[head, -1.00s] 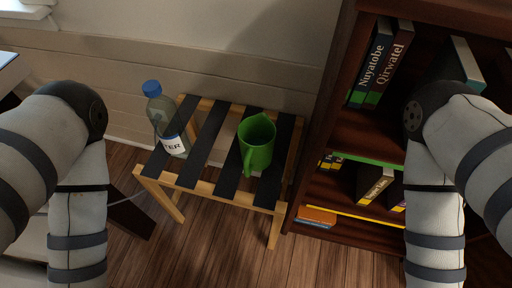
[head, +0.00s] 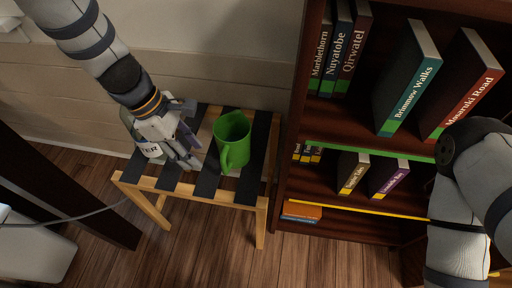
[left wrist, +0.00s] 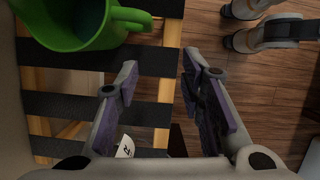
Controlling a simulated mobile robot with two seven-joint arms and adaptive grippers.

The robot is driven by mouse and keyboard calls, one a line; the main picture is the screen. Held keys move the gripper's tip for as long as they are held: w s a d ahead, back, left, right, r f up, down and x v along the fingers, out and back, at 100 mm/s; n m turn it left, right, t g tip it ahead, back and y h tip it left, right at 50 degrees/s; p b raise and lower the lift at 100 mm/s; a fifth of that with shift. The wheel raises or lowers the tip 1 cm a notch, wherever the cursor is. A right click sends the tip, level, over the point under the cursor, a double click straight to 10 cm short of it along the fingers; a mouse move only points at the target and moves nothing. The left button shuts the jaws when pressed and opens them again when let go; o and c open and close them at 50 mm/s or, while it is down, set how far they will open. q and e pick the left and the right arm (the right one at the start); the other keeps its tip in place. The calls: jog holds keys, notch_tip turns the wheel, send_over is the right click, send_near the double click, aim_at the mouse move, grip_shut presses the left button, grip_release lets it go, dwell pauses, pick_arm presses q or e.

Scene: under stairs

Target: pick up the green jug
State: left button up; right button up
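The green jug (head: 233,139) stands upright on a slatted wooden rack with dark straps, its handle toward the front. My left gripper (head: 192,158) is just left of the jug, above the straps, and apart from it. In the left wrist view the gripper (left wrist: 163,80) has its fingers spread with nothing between them. The jug (left wrist: 80,22) shows there at the upper left, outside the fingers, with its handle pointing right. My right gripper is out of view; only part of my right arm shows in the head view.
A water bottle (head: 150,150) is on the rack's left side, partly hidden behind my left gripper. The rack (head: 190,190) stands against the wall. A dark bookshelf (head: 284,150) with several books is close on the right. Wooden floor (head: 200,255) in front is clear.

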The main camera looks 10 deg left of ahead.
aim_at(224, 174)
pick_arm(q)
jog(key=shift+n+h, duration=0.3)
jog(key=x, duration=0.3)
jog(key=w+d+b+x, duration=0.1)
jog(key=x, duration=0.3)
jog(key=b+x, duration=0.1)
jog(key=x, duration=0.3)
jog(key=shift+w+d+r, duration=0.2)
jog(key=shift+w+r, duration=0.15)
jog(key=shift+w, duration=0.05)
grip_shut()
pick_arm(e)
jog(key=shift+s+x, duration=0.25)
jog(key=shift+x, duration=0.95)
pick_arm(q)
jog(key=shift+r+t, duration=0.1)
jog(key=shift+t, duration=0.2)
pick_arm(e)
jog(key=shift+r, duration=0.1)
